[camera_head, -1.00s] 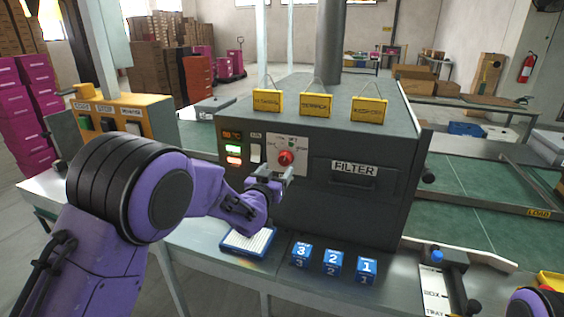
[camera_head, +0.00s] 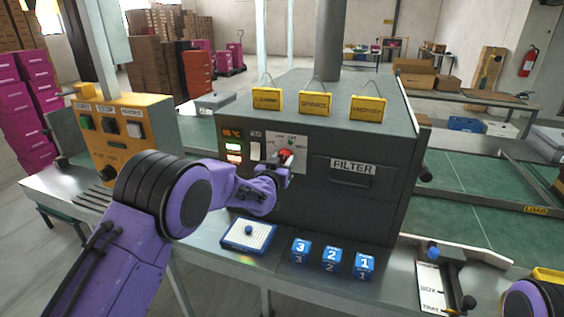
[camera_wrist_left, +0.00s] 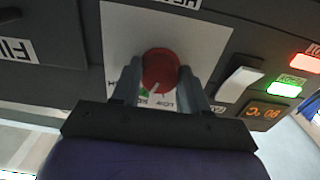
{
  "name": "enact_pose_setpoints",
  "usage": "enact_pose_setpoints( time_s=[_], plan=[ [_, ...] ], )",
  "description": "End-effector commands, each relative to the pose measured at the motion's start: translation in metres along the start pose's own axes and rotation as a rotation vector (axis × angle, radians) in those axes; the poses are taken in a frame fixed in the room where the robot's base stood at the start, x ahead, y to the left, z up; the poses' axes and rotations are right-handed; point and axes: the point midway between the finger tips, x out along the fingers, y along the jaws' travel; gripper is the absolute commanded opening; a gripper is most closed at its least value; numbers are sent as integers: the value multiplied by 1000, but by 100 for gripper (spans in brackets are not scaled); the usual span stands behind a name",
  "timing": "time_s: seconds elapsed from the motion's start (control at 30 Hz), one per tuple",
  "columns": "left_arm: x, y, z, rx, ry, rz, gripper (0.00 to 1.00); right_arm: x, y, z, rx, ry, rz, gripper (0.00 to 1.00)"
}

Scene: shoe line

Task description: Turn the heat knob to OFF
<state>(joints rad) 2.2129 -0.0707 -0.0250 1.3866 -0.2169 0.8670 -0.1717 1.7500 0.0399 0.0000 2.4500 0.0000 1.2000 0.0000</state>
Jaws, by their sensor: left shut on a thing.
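The red heat knob (camera_head: 285,154) sits on a white labelled plate (camera_head: 301,143) on the front of the dark grey machine. In the left wrist view the knob (camera_wrist_left: 159,70) shows large, with a pale pointer mark at its lower edge by the labels. My left gripper (camera_head: 283,162) is at the knob, its two fingers (camera_wrist_left: 158,84) on either side of it, shut on it. Part of the plate's lettering is hidden by the fingers. At the lower right corner of the head view a purple part of my right arm shows, without its gripper.
Left of the knob are a rocker switch (camera_head: 256,150) and lit indicators (camera_head: 233,147). A FILTER drawer (camera_head: 352,170) is to the right. Blue numbered blocks (camera_head: 331,258) and a blue-rimmed tray (camera_head: 232,248) stand on the bench below. An orange control box (camera_head: 118,128) is at left.

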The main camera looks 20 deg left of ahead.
Motion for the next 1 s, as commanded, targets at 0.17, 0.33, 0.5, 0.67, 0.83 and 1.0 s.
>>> enact_pose_setpoints(
  time_s=[0.17, 0.33, 0.5, 0.67, 0.83, 1.0],
  plan=[
    [0, 0, 0, -30, 0, -2, 14, 1, 0, 0, 0, 0, 0, 43],
    [0, 0, 1, -111, 0, -2, 13, 4, 0, 2, 0, 0, 0, 43],
    [0, 1, 2, -244, 0, -2, 13, 8, -1, 3, 0, 0, 0, 43],
    [0, 1, 2, -395, 0, -2, 13, 13, -1, 5, 0, 0, 0, 43],
    [0, 1, 2, -557, 1, -2, 13, 19, -2, 8, 0, 0, 0, 43],
    [0, 2, 2, -718, 0, -2, 13, 26, -2, 11, 0, 0, 0, 43]
  ],
)
